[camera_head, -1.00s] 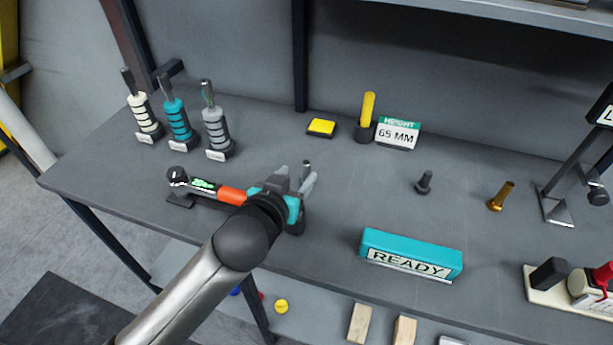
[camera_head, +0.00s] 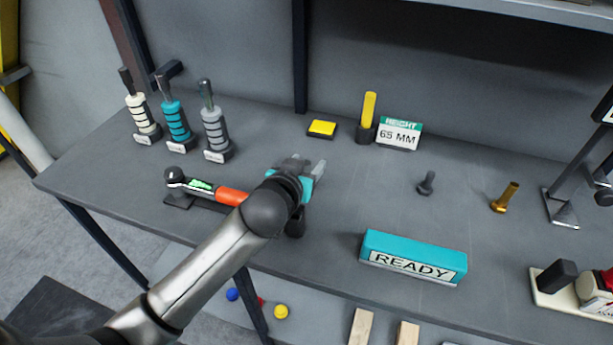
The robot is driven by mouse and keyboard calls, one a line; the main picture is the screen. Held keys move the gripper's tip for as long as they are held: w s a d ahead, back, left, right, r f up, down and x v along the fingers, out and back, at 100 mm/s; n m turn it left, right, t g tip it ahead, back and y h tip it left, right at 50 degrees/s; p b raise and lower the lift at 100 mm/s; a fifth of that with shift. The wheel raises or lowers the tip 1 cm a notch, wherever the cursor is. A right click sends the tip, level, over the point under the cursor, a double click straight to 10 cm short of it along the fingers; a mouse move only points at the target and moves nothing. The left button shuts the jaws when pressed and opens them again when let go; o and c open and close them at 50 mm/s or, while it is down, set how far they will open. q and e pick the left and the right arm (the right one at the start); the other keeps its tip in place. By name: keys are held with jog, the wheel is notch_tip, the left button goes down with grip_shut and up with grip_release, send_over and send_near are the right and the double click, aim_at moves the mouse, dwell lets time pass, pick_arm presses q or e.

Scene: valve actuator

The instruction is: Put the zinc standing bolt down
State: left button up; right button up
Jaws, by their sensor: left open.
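My left gripper (camera_head: 306,165) is open over the left-middle of the grey bench (camera_head: 345,190), its fingers pointing away toward the back. I cannot make out a bolt between its fingers; the gripper and wrist hide the bench right under them. A dark grey bolt (camera_head: 427,183) stands on the bench to the right, apart from the gripper. I cannot tell for sure which bolt is the zinc one. My right gripper is not in view.
A torque wrench (camera_head: 205,188) with an orange band lies beside my left wrist. A teal READY block (camera_head: 412,257) is at the front edge. Ringed tools (camera_head: 178,122) stand back left. A 65 MM height sign (camera_head: 398,134) and a yellow-topped post (camera_head: 368,112) stand behind.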

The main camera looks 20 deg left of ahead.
pick_arm(q)
jog(key=shift+c, duration=0.3)
grip_shut()
jog(key=shift+r, duration=0.1)
dwell(0.4)
